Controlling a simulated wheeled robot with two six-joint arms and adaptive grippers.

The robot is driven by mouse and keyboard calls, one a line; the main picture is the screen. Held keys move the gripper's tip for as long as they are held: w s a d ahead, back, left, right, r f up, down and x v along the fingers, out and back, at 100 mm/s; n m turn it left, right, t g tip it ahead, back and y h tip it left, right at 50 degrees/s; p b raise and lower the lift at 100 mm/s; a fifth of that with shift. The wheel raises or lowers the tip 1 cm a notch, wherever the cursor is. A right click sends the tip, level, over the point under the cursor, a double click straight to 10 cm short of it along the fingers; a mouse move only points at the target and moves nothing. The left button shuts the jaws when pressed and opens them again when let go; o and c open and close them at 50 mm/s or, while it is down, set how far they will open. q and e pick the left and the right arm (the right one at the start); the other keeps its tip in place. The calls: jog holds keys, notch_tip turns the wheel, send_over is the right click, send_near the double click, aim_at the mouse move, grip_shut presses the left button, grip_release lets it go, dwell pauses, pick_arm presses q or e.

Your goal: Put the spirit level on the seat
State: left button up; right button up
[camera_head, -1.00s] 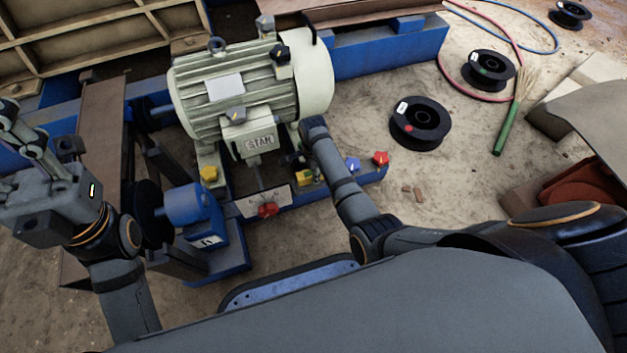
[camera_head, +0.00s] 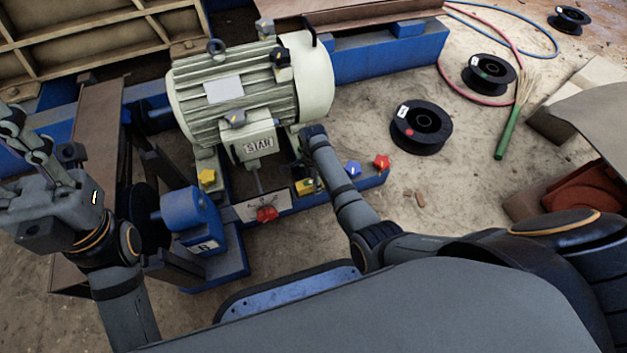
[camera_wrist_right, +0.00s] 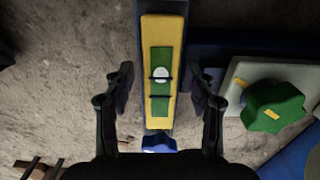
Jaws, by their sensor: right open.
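The spirit level, a yellow bar with a green centre and a round white spot (camera_wrist_right: 161,75), lies lengthwise between my right fingers in the right wrist view. My right gripper (camera_wrist_right: 161,88) is open, with one finger on each side of it and gaps on both sides. In the head view my right gripper (camera_head: 301,166) is by the front of the motor, its fingers largely hidden; a yellow piece (camera_head: 306,186) shows just below it. My left gripper (camera_head: 40,150) is at the far left, its jaws unclear. I cannot tell for sure which part is the seat.
A pale motor (camera_head: 245,90) stands on a blue frame (camera_head: 385,45). Black spools (camera_head: 421,127) and a brush (camera_head: 507,130) lie on sandy ground at right.

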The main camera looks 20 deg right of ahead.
notch_tip(320, 180, up, 11)
jog(key=p, duration=0.6)
jog(key=shift+f, duration=0.1)
